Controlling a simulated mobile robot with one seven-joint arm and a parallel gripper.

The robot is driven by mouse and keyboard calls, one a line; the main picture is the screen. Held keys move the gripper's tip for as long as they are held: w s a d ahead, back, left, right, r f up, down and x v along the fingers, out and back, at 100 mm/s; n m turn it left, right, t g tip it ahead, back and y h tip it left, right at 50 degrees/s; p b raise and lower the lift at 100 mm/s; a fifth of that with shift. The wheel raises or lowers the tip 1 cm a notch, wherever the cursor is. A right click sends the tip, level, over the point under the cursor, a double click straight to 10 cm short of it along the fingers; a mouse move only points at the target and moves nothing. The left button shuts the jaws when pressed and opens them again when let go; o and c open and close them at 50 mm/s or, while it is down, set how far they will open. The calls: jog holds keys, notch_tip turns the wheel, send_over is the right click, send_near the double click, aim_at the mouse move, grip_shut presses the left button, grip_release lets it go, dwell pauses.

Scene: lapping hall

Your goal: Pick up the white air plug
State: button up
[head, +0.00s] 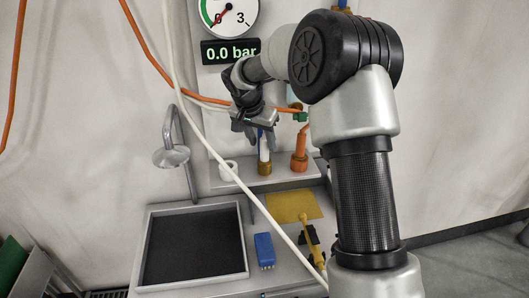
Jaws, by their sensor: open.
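The white air plug (264,150) appears as a slim white upright piece above a brass fitting (264,168) on the grey ledge at the back. Its upper end is partly hidden by my gripper. My gripper (261,131) points down over the plug, jaws open, with its fingers around or just in front of the plug's top. I cannot tell whether they touch it.
An orange plug (300,148) stands close on the right. A white ring (228,170) lies on the left. A pale hose (217,160) crosses in front. Below are a dark tray (145,270), a blue block (264,250) and a yellow mat (290,204). A gauge reads 0.0 bar.

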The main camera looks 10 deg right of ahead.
aim_at(264, 146)
jog(key=shift+x, duration=1.55)
jog(key=shift+d+r, duration=0.1)
jog(key=shift+d, duration=0.05)
grip_shut()
jog(key=shift+r, duration=0.1)
